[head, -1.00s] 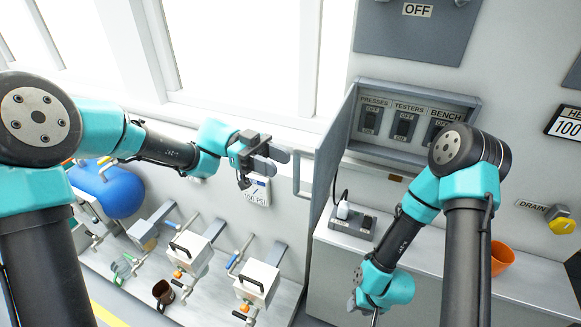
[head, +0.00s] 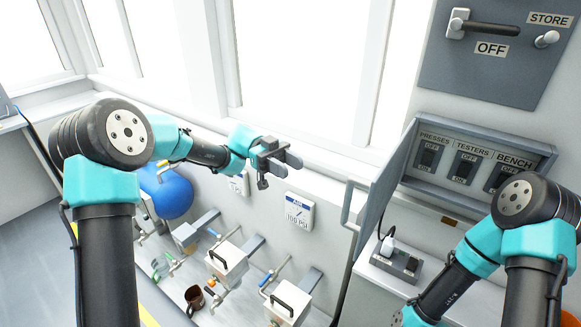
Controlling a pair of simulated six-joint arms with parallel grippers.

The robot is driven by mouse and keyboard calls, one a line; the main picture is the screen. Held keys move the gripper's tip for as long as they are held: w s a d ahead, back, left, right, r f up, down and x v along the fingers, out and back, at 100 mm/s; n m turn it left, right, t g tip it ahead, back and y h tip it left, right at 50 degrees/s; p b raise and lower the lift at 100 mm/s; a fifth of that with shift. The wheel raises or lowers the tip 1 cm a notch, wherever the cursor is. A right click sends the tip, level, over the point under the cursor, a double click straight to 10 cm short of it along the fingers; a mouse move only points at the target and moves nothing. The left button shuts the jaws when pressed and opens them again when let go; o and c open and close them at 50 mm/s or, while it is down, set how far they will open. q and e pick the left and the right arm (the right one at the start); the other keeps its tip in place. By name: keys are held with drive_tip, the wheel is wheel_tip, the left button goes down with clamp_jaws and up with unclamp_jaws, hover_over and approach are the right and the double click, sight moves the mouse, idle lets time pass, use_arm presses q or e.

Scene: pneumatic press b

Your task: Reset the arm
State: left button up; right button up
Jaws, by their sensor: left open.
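My left arm reaches in from the left in the head view. Its gripper (head: 284,164) is open and empty, held in the air before the window wall, up and left of the pressure gauge sign (head: 299,211). It touches nothing that I can see. My right arm stands at the lower right. Its forearm runs down to the bottom edge and its gripper is outside the frame.
An open panel door (head: 385,196) stands beside the breaker box (head: 474,166) marked presses, testers and bench. White presses (head: 227,262), a blue tank (head: 169,194) and a brown mug (head: 194,298) are below. A power strip (head: 397,262) lies on the right counter.

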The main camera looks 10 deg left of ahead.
use_arm(q)
drive_tip(key=w+f+n+t+h, duration=0.4)
drive_tip(key=w+f+n+t, duration=0.7)
drive_tip(key=t, duration=0.4)
drive_tip(key=s+a+f+n+t+y, duration=0.25)
drive_tip(key=f+n+y, duration=0.3)
drive_tip(key=f, duration=0.55)
drive_tip(key=s+a+f+n+t+y, duration=0.2)
drive_tip(key=a+f+n+y, duration=0.3)
drive_tip(key=f, duration=0.7)
drive_tip(key=s+a+f+n+g+y, duration=0.1)
drive_tip(key=s+f, duration=0.3)
drive_tip(key=s, duration=0.4)
drive_tip(key=s+a+f+n+g+y, duration=0.1)
drive_tip(key=s+f+g, duration=0.3)
drive_tip(key=s, duration=0.5)
drive_tip(key=s+a+f+n+g+y, duration=0.2)
drive_tip(key=s+f, duration=0.3)
drive_tip(key=s, duration=0.4)
drive_tip(key=shift+s+f+n+g, duration=0.15)
drive_tip(key=shift+f+n+g, duration=0.1)
drive_tip(key=shift+n+g, duration=0.4)
